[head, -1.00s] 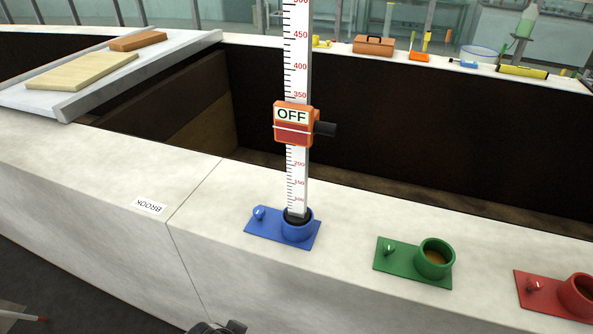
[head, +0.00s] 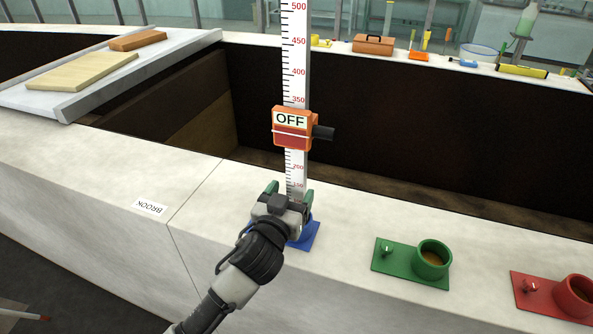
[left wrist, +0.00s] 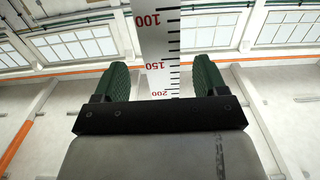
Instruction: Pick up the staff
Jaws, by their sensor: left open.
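The staff (head: 295,65) is a tall white graduated rod with red numbers. It stands upright in the blue socket (head: 308,238) on the pale ledge. An orange clamp box (head: 292,128) marked OFF, with a black knob, sits around it. My left gripper (head: 290,190) is open low on the staff, its green fingers on either side of it. In the left wrist view the staff (left wrist: 160,45) shows between the two green fingers (left wrist: 160,80), with visible gaps on both sides. My gripper hides the staff's foot and most of the blue socket. My right gripper is not in view.
A green socket (head: 432,262) and a red socket (head: 575,298) stand to the right on the ledge. A BROOK label (head: 150,207) lies to the left. The dark flume channel (head: 400,130) opens behind. Boards (head: 83,71) and a toolbox (head: 374,44) are farther back.

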